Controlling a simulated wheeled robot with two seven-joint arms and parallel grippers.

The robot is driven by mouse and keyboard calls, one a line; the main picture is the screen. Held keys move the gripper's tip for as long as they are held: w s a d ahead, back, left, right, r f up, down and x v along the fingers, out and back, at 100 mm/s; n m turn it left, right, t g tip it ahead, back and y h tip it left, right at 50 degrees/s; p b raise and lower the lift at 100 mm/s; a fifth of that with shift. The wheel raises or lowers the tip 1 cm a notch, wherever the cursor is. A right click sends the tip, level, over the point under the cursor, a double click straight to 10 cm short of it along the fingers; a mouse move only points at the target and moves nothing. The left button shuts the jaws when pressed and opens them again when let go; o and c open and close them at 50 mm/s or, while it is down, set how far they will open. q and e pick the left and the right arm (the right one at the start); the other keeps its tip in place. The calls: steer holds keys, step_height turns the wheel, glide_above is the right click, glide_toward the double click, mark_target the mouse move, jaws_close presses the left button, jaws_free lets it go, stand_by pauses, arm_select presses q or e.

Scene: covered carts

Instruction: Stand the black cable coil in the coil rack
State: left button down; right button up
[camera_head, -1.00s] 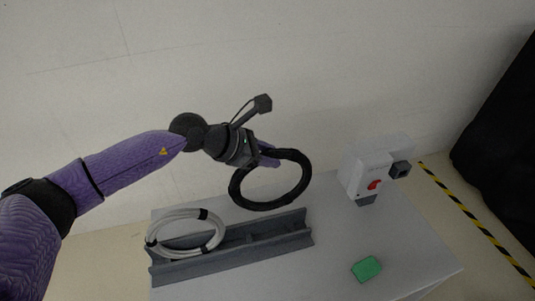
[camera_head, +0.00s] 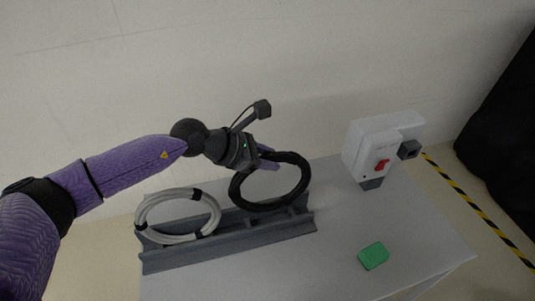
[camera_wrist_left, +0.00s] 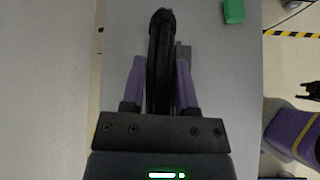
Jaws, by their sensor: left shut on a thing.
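The black cable coil (camera_head: 233,190) is a dark ring, held upright in my left gripper (camera_head: 268,158). The gripper's purple fingers are shut on the coil's rim, and the left wrist view shows the coil (camera_wrist_left: 161,50) edge-on between them. The grey coil rack (camera_head: 190,256) is a long trough on the cart. The coil's lower edge overlaps the right part of the rack in the head view; I cannot tell whether it touches. In the left wrist view, a dark forked part (camera_wrist_left: 311,91) at the right edge may be my right gripper; its jaw state is unclear.
A white-grey cable coil (camera_head: 145,212) with black ties stands in the left part of the rack. A green block (camera_head: 373,256) lies on the grey cart top (camera_head: 330,215) at front right. A white box with a red switch (camera_head: 366,140) stands at back right. A wall is behind.

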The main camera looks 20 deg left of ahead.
arm_select(q)
step_height(320, 180, down, 5)
steer(key=b, duration=0.3)
steer(key=shift+b, duration=0.3)
steer(key=shift+c, duration=1.4)
jaws_free()
steer(key=v, duration=1)
steer(key=shift+f, duration=0.1)
